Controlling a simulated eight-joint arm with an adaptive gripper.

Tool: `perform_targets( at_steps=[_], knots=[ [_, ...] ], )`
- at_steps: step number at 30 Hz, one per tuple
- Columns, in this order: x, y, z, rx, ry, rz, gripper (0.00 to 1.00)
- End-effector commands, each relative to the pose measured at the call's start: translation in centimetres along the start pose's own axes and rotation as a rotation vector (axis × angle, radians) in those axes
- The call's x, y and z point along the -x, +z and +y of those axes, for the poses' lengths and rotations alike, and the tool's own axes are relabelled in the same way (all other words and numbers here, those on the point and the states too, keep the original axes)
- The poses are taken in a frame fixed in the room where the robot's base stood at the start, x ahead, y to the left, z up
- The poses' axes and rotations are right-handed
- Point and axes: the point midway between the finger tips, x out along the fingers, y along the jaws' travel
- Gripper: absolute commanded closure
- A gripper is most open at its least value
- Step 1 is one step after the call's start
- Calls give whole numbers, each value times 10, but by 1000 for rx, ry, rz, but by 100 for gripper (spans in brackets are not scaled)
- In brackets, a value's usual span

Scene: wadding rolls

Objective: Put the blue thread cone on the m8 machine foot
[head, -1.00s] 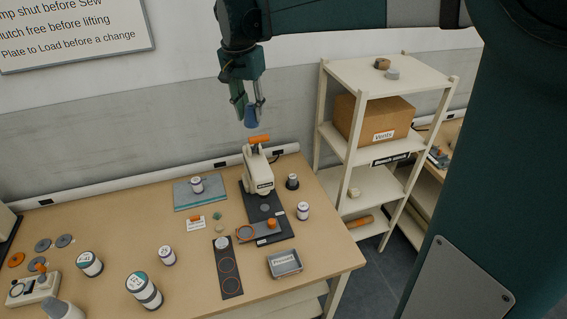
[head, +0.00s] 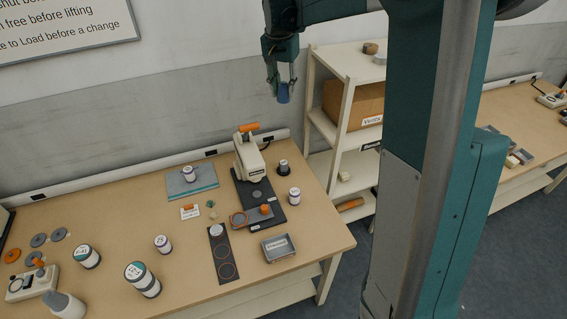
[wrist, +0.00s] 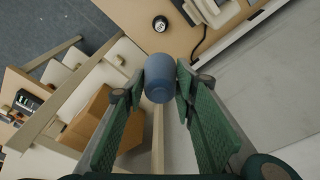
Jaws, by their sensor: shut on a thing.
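The blue thread cone (head: 284,94) is held in the air by my gripper (head: 281,84), above and right of the white machine on the table. In the wrist view the blue cone (wrist: 159,80) sits between the two green fingers, which are shut on it. The white machine (head: 249,160) has an orange lever on top and a dark base plate. I cannot read its label, so I cannot tell whether it is the m8 machine. I cannot single out the m8 machine foot.
The shelf rack (head: 345,120), with a cardboard box (head: 352,104), stands right of the table (head: 120,205). Several labelled rolls, a grey tray (head: 278,247) and a dark strip with rings (head: 223,256) lie on the table. Another table (head: 520,110) with small items is at far right.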

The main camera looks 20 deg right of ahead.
Motion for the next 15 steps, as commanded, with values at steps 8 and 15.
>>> perform_targets(
  at_steps=[8,15],
  knots=[
    [-70,10,0,-1,0,0,86],
    [-140,21,0,-1,0,0,86]
  ],
)
